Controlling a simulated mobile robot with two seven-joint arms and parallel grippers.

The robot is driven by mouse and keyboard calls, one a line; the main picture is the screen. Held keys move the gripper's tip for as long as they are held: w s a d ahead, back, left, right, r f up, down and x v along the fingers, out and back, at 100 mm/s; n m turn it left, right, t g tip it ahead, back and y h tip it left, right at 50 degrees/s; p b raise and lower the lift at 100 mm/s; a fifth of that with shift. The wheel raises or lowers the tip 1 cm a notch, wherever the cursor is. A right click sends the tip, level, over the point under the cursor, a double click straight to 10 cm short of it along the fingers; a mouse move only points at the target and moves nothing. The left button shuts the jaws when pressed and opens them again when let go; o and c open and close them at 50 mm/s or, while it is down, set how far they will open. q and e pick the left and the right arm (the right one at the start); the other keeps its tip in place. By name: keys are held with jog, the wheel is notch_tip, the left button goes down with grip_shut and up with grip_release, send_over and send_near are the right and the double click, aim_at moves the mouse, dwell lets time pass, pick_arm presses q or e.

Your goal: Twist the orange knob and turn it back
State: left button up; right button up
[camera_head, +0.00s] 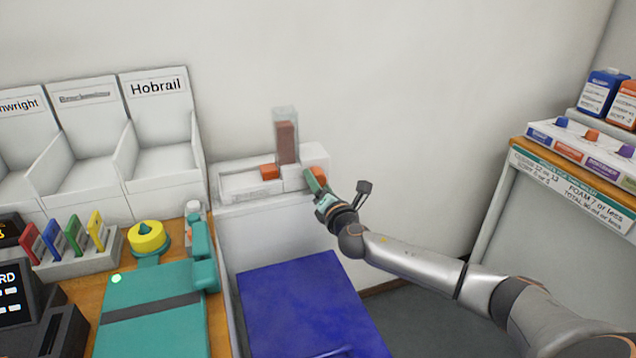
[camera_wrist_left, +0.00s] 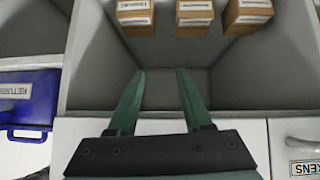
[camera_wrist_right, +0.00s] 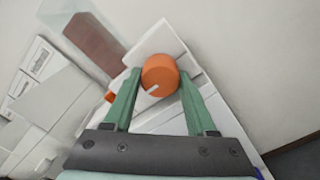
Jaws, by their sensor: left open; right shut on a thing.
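The orange knob (camera_wrist_right: 160,75) is on the face of a white dispenser (camera_head: 314,155) and carries a pale pointer mark. In the head view the knob (camera_head: 319,174) is partly covered by my right gripper (camera_head: 312,180). In the right wrist view my right gripper (camera_wrist_right: 160,88) has its green fingers on either side of the knob, shut on it. The pale mark points toward the lower left of that view. My left gripper (camera_wrist_left: 160,80) is open and empty in front of a grey compartment, and is not in the head view.
A blue lid (camera_head: 310,305) lies below. In the left wrist view, several labelled brown boxes (camera_wrist_left: 195,12) sit in the compartment.

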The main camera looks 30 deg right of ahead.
pick_arm(q)
jog(key=shift+f, duration=0.15)
pick_arm(e)
jog(key=shift+m, duration=0.4)
pick_arm(q)
jog(key=shift+w, duration=0.2)
pick_arm(e)
jog(key=m, duration=1.6)
jog(key=shift+r+m, duration=0.25)
jog(key=shift+m, duration=0.15)
pick_arm(q)
jog(key=shift+s, duration=0.15)
pick_arm(e)
jog(key=shift+m, duration=0.3)
jog(key=o, duration=1.4)
pick_arm(q)
jog(key=shift+d, duration=0.15)
